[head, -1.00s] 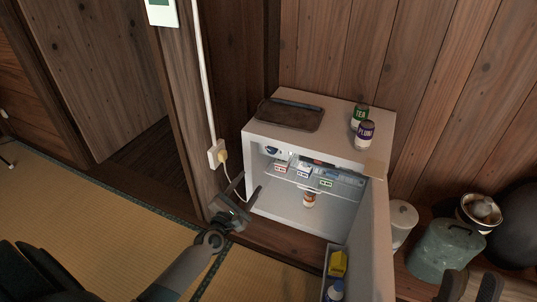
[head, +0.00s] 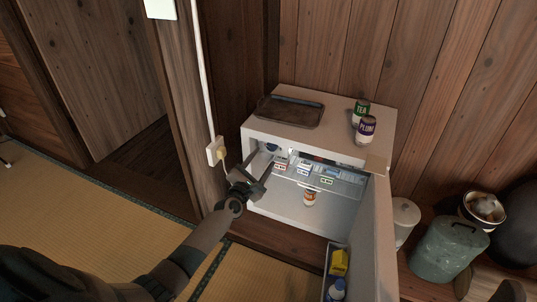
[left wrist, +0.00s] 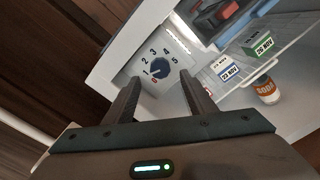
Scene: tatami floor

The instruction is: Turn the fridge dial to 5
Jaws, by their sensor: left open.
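The small white fridge (head: 262,132) stands open. Its dark blue dial (left wrist: 159,69) is on the inner wall, with numbers 1 to 5 around it and a red mark at its lower edge. I cannot tell surely which number it points at. In the head view the dial (head: 271,147) is at the upper left of the opening. My left gripper (head: 263,160) is open and empty at the fridge's left front. In the left wrist view its fingers (left wrist: 161,82) lie either side of the dial, apparently short of it.
A glass shelf (head: 335,187) holds several labelled boxes; a can (head: 310,197) stands below. A tray (head: 290,111) and two cans are on top. A wall plug (head: 217,151) is left.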

